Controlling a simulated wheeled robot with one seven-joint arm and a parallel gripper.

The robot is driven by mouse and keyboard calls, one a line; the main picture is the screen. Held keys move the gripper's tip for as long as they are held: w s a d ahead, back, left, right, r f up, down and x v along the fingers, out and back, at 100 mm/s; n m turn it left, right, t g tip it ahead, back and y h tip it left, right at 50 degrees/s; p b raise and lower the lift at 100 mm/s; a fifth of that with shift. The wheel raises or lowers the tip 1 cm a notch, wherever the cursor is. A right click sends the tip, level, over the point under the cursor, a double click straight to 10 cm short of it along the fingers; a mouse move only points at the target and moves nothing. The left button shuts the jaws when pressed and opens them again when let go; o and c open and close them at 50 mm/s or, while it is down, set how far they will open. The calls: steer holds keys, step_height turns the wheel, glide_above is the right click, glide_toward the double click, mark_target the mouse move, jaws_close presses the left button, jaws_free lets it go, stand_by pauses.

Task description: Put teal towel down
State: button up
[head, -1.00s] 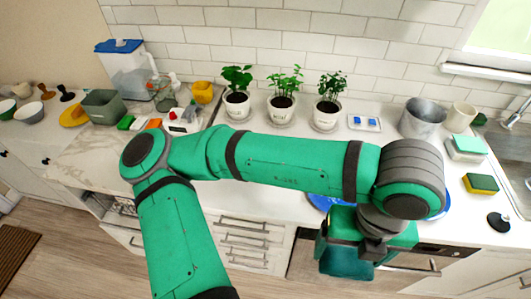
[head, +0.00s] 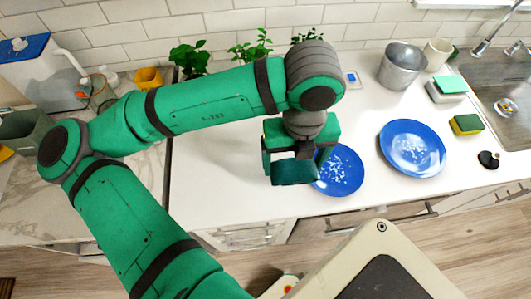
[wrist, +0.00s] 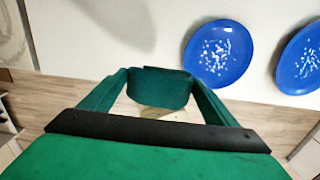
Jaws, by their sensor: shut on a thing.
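My gripper (head: 297,172) is shut on the teal towel (head: 294,173), a dark teal cloth. In the head view the towel hangs below the fingers, over the front part of the white counter, left of the nearer blue plate. In the wrist view the teal towel (wrist: 160,86) spans between the two green fingers. It appears near the counter's front edge; whether it touches the counter I cannot tell. The counter (head: 220,195) is bare to the left of my gripper.
Two blue plates with white specks lie to the right, one near (head: 342,172) and one farther (head: 413,148). A black stopper (head: 488,159) lies at the right.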

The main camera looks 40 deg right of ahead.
steer(key=w+f, duration=0.4)
steer(key=w, duration=0.1)
steer(key=w+f, duration=0.2)
steer(key=w, duration=0.1)
steer(key=shift+d+f, duration=0.15)
steer(key=shift+f, duration=0.05)
steer(key=shift+w+f, duration=0.35)
steer(key=shift+f, duration=0.05)
steer(key=shift+w+f, duration=0.2)
steer(key=shift+f, duration=0.8)
steer(key=shift+w+f, duration=0.15)
steer(key=shift+f, duration=0.8)
steer(key=shift+d+f, duration=0.1)
steer(key=shift+f, duration=0.05)
steer(key=o, duration=0.9)
step_height(320, 180, up, 12)
steer(key=shift+r, duration=0.2)
